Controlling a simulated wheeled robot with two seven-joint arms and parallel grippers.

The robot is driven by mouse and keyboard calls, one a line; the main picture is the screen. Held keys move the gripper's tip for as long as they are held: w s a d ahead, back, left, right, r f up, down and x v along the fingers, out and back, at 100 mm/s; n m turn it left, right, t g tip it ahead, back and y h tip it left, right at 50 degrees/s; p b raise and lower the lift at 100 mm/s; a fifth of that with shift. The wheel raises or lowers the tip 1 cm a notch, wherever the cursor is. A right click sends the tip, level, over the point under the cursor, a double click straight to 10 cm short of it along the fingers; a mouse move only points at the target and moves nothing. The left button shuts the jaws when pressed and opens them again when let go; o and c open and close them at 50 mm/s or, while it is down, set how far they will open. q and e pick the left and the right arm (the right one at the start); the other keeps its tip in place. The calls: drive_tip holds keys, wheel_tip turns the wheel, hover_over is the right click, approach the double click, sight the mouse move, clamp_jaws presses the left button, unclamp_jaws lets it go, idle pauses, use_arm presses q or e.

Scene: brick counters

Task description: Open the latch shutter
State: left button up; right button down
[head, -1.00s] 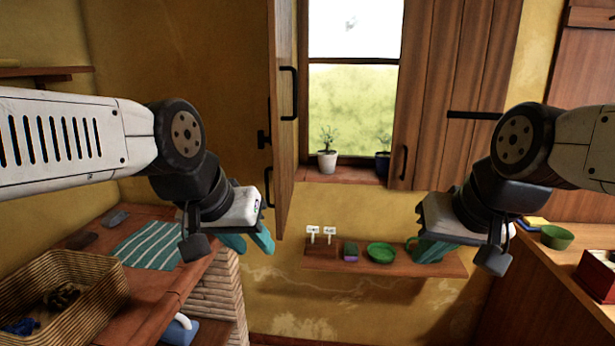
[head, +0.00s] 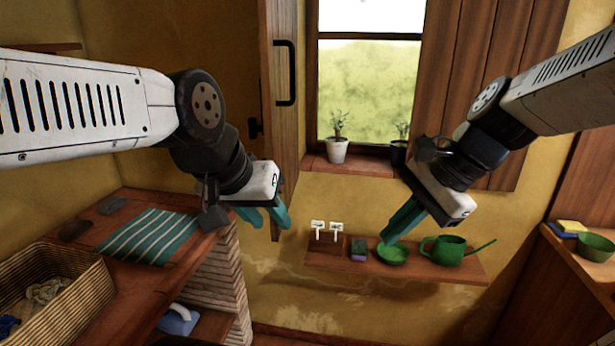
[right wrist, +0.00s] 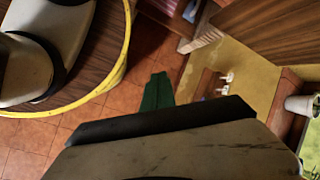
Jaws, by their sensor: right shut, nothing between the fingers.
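The left wooden shutter (head: 285,120) stands swung out from the window, seen nearly edge-on, with a black handle (head: 285,72) and a small black latch part (head: 256,128). The right shutter (head: 490,60) lies spread to the right of the window (head: 368,85). Its handle and latch bar are hidden behind my right arm. The window shows uncovered between them. My left gripper (head: 265,220) is open and empty, in front of the left shutter's lower part. My right gripper (head: 388,240) is shut and empty, below the sill; its green fingers show in the right wrist view (right wrist: 157,92).
A wall shelf (head: 330,258) holds a green bowl (head: 392,254) and a green watering can (head: 447,250). Potted plants stand on the sill, including a white pot (head: 337,150). A wicker basket (head: 75,290) and striped cloth (head: 150,236) are at left. A counter (head: 590,262) is at right.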

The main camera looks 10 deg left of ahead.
drive_tip(key=w+a+m+g+y, duration=0.1)
drive_tip(key=w+a+m+y, duration=0.4)
drive_tip(key=w+m, duration=0.55)
drive_tip(key=w+a+m+g+y, duration=0.1)
drive_tip(key=w+a+m+y, duration=0.2)
drive_tip(key=w+m+y, duration=0.75)
drive_tip(key=s+a+m+h, duration=0.3)
drive_tip(key=s+a, duration=0.1)
drive_tip(key=a, duration=0.9)
drive_tip(key=shift+a+m, duration=0.2)
drive_tip(key=shift+m, duration=0.2)
drive_tip(key=shift+s+r, duration=0.1)
drive_tip(key=shift+a, duration=0.1)
